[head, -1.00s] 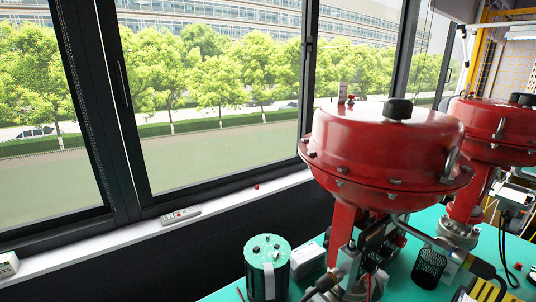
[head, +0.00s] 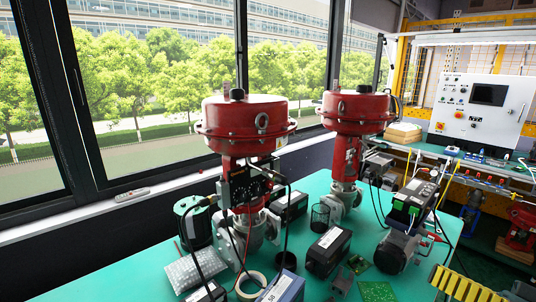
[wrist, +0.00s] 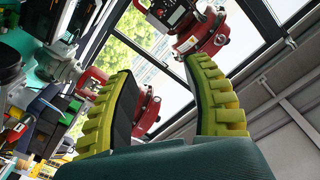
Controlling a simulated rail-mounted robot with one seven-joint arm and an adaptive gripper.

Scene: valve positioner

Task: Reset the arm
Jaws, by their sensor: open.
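My gripper (wrist: 162,72) is open in the wrist view, with its two ribbed yellow-green fingers spread apart and nothing held between them. A ribbed yellow part at the bottom right of the head view (head: 455,284) looks like one of its fingers. Two red valve actuators stand upright on the green bench (head: 130,284): a nearer one (head: 245,122) and a farther one (head: 355,108). In the tilted wrist view, red actuator parts show beyond the fingers, at the top (wrist: 208,40) and behind the left finger (wrist: 148,108). No contact with them is visible.
The bench holds a bubble-wrapped packet (head: 190,272), a roll of tape (head: 250,284), black boxes (head: 328,250), a mesh cup (head: 320,215) and loose cables. A white control panel (head: 480,110) stands at the back right. Windows and a sill with a remote (head: 132,195) line the left.

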